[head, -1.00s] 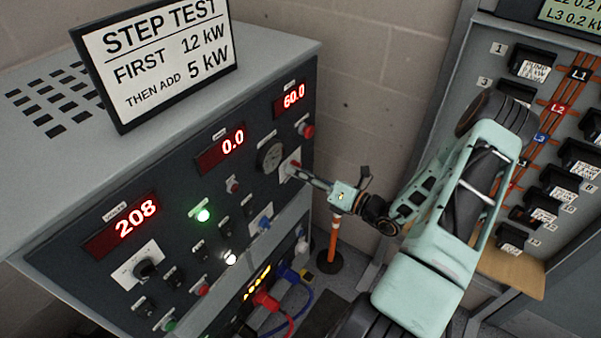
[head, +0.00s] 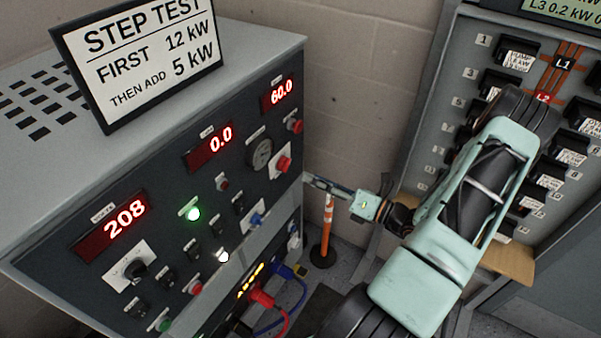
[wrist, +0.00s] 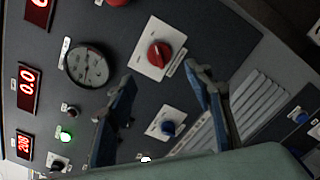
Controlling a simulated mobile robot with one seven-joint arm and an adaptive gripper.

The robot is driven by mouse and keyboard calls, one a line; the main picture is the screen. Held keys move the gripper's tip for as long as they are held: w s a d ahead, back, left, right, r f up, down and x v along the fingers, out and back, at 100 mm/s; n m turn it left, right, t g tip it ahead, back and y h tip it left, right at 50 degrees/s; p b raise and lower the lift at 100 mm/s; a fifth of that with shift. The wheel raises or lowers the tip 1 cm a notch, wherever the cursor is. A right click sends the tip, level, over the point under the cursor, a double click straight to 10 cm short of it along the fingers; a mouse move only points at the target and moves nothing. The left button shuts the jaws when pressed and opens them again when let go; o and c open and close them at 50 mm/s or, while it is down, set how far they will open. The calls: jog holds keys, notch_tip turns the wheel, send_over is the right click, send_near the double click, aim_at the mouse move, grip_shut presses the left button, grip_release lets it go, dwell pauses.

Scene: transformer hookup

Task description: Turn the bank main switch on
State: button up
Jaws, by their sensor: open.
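A red rotary knob on a white plate (head: 283,163) sits at the right of the dark load bank panel, below the 60.0 display. In the wrist view the red knob (wrist: 159,54) is in full sight, its grip roughly upright in the picture. A blue rotary knob on a white plate (wrist: 168,128) is below it, also in the head view (head: 256,219). The labels are too small to read, so I cannot tell which is the main switch. My gripper (wrist: 160,78) is open and empty, fingers apart, off the panel; the panel edge partly hides it in the head view.
Red displays read 208, 0.0 and 60.0. A green lamp (head: 193,214) and a white lamp (head: 222,256) are lit. Red and blue plugs (head: 262,298) are low on the bank. An orange post (head: 326,225) and a breaker panel (head: 450,120) stand to the right.

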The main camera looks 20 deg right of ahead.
jog(key=shift+v, duration=1.75)
